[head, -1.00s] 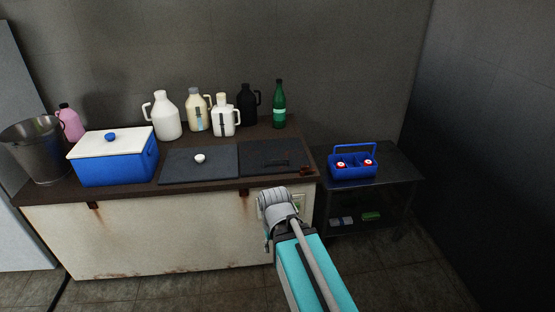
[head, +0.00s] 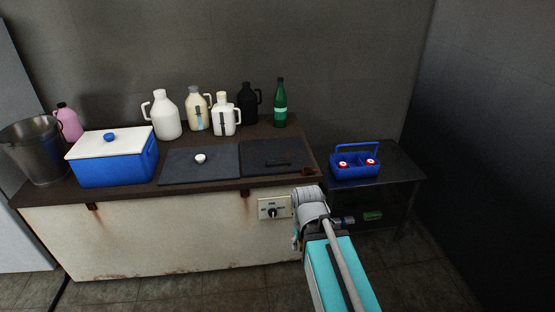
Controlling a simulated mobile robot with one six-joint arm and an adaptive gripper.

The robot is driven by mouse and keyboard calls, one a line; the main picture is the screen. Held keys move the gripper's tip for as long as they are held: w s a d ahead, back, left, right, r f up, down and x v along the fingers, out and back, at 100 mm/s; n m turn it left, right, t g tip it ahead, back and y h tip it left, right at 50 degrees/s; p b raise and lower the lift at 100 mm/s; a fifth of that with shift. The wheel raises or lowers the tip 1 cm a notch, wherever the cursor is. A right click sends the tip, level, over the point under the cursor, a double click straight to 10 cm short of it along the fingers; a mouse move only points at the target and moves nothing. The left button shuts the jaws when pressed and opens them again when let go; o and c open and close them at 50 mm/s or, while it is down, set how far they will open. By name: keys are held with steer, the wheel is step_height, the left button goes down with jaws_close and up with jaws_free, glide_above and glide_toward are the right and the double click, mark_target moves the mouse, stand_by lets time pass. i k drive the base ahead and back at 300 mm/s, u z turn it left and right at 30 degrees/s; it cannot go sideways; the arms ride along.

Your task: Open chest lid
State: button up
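A blue chest (head: 120,168) stands at the left on the dark top of the white cabinet. Its white lid (head: 88,146) lies flat and closed on it, with a round blue knob (head: 109,137) on top. My arm reaches up from the bottom, right of the middle, in front of the cabinet's right end and well away from the chest. My gripper cannot be made out; the grey and teal arm links hide the end of the arm.
Two dark hatch panels are set in the cabinet top: one with a white knob (head: 200,158), one with a black handle (head: 278,162). A metal bucket (head: 36,150) stands left of the chest. Several jugs and a green bottle (head: 280,105) stand behind. A dial panel (head: 274,208) is on the front.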

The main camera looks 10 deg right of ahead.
mark_target(286, 155)
steer(key=z, duration=0.05)
steer(key=i, duration=1)
steer(key=u, duration=0.05)
